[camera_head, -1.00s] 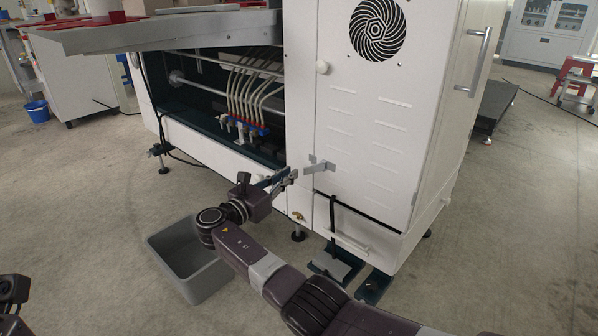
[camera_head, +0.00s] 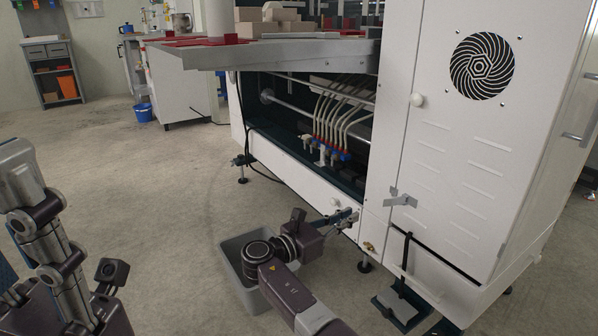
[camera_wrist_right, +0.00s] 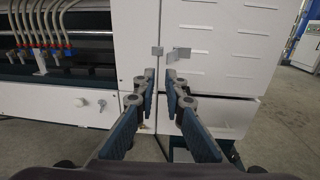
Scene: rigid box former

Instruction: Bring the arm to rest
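My right gripper (camera_head: 350,216) reaches in front of the white machine's lower edge, left of and slightly below a small metal latch (camera_head: 400,200). In the right wrist view its two blue-padded fingers (camera_wrist_right: 161,76) stand apart with nothing between them. The latch (camera_wrist_right: 182,53) shows there just beyond and above the fingertips. My left gripper (camera_head: 22,170) is close to the camera at the left edge, pointing up. Its grey finger links show from the side and part is cut off, so I cannot tell its opening.
A grey bin (camera_head: 236,262) stands on the floor under my right forearm. The white machine (camera_head: 455,150) fills the right side, with a metal table (camera_head: 270,52) jutting out at left. Floor at left is clear.

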